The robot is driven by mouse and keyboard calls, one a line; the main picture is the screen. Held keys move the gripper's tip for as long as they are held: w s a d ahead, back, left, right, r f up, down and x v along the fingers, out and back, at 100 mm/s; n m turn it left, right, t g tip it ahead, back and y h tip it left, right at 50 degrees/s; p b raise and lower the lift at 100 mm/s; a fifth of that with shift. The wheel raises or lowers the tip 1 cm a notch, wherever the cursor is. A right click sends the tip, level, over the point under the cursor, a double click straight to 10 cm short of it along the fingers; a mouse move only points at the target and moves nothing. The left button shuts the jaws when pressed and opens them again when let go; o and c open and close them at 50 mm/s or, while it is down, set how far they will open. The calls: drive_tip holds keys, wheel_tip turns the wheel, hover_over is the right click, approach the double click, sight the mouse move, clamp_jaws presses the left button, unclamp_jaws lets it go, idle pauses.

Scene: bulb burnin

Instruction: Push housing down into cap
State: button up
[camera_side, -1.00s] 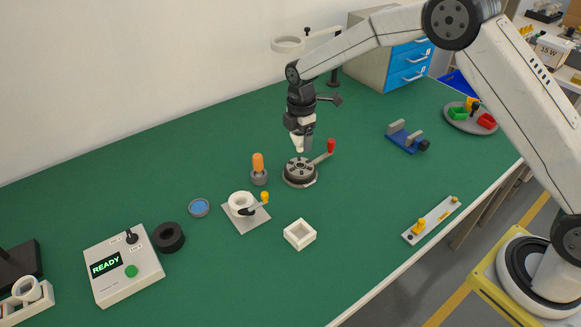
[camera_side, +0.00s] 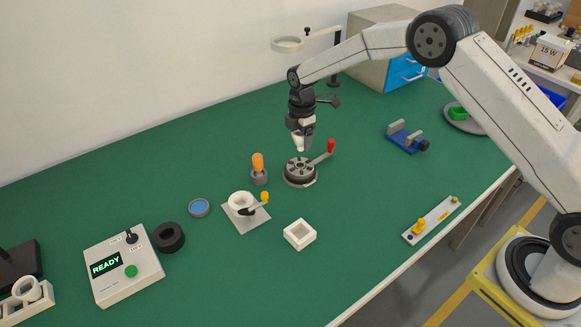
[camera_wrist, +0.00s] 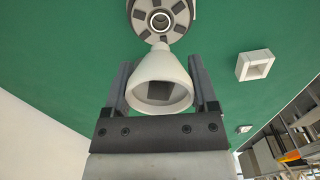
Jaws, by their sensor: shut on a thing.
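My gripper (camera_side: 301,138) is shut on a white, funnel-shaped housing (camera_wrist: 161,82). In the wrist view the fingers stand on either side of its wide open end, and its narrow end points towards the chuck. In the side view the housing (camera_side: 299,144) hangs below my gripper, above the round grey chuck (camera_side: 300,172) with its red-knobbed lever, with a gap between them. The chuck (camera_wrist: 144,15) also shows in the wrist view, with a small metallic ring at its centre, perhaps the cap. The cap is not clear in the side view.
An orange-handled tool (camera_side: 258,164) stands close left of the chuck. A clamp fixture with a white ring (camera_side: 240,202), a white square box (camera_side: 300,234) and a control box reading READY (camera_side: 122,264) are nearer. A blue vise (camera_side: 405,138) is to the right.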

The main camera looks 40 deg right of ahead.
sight(300, 150)
drive_tip(key=shift+f, duration=2.4)
drive_tip(key=shift+f, duration=1.55)
idle(0.8)
drive_tip(key=o, duration=1.1)
drive_tip(key=shift+r, duration=0.15)
drive_tip(key=shift+r, duration=3.75)
drive_tip(key=shift+s+r, duration=0.1)
